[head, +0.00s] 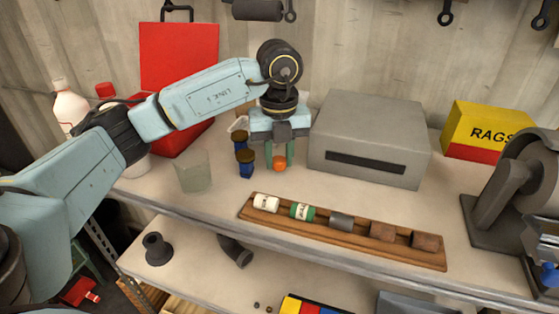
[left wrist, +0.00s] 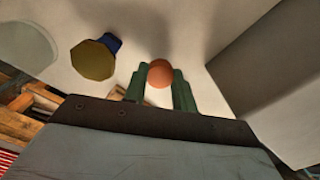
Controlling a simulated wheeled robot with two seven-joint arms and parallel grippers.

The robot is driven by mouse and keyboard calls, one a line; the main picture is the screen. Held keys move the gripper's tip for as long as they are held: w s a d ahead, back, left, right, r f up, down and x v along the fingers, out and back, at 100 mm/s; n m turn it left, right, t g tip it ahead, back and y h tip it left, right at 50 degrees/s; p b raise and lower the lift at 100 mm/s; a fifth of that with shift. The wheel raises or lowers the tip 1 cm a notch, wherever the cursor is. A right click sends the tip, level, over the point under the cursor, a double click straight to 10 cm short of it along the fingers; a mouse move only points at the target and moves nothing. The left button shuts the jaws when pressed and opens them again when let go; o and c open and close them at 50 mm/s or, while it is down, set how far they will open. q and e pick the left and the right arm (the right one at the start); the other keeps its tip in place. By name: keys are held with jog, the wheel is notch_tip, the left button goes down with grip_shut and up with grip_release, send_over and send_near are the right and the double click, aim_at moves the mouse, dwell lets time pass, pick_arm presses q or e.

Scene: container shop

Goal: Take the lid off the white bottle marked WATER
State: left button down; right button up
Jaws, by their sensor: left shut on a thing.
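My left gripper (head: 279,158) points down over the bench in front of the grey box. Its green fingers are shut on a small round orange thing (head: 279,163), which also shows between the fingertips in the left wrist view (left wrist: 160,73). I cannot tell what, if anything, is under the orange thing. A small white bottle or jar (head: 266,203) with dark print lies in the wooden rack. A larger white bottle (head: 69,106) stands at the left, partly behind my arm. I cannot read WATER on either. My right gripper is not in view.
A clear cup (head: 193,172) is further left. The grey box (head: 370,140) is close on the right. The wooden rack (head: 345,244) runs along the front.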

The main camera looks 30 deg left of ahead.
aim_at(279, 160)
pick_arm(q)
jog(key=shift+f, duration=1.05)
jog(key=shift+f, duration=0.2)
jog(key=c, duration=1.1)
grip_release()
jog(key=shift+r, duration=0.1)
notch_tip(279, 160, up, 12)
jog(key=shift+r, duration=0.15)
